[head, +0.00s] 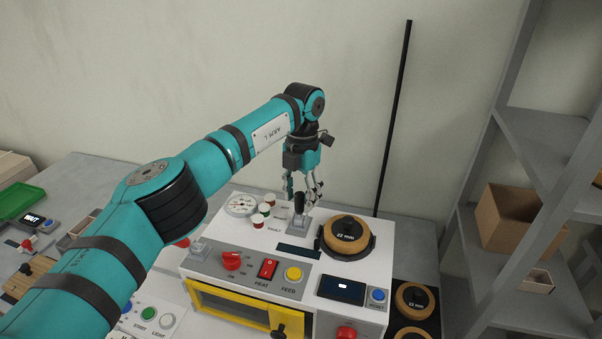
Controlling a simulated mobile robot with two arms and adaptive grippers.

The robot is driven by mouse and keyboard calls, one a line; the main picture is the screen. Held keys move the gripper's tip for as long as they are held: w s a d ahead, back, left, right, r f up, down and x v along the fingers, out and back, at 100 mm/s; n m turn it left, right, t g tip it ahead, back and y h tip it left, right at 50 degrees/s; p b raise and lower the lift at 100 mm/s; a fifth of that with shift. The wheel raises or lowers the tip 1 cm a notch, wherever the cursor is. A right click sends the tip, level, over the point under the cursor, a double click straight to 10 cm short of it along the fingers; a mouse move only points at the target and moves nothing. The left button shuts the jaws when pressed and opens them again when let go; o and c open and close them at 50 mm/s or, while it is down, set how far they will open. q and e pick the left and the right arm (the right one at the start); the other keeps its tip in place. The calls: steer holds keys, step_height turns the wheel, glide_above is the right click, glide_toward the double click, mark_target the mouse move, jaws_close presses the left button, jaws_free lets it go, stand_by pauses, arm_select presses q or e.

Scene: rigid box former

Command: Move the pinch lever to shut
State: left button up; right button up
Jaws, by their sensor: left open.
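A white machine (377,272) stands on the bench with controls on its top and front. A short upright lever with a black handle (299,203) rises from a small grey plate on its top, left of the round 22 mm die; it looks like the pinch lever, but I cannot read a label on it. My left gripper (304,193) points down at this handle from above and behind, its fingers open. The handle shows in front of or between the fingers; I cannot tell which, nor whether they touch. My right gripper is out of view.
The wood-coloured 22 mm die (346,234) sits right of the lever. A thin black pole (394,120) rises behind. Grey shelves with a cardboard box (507,222) are at right.

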arm_select(q)
steer(key=r, duration=1)
steer(key=shift+w+d+r, duration=0.15)
steer(key=shift+w+r, duration=0.15)
steer(key=shift+w, duration=0.1)
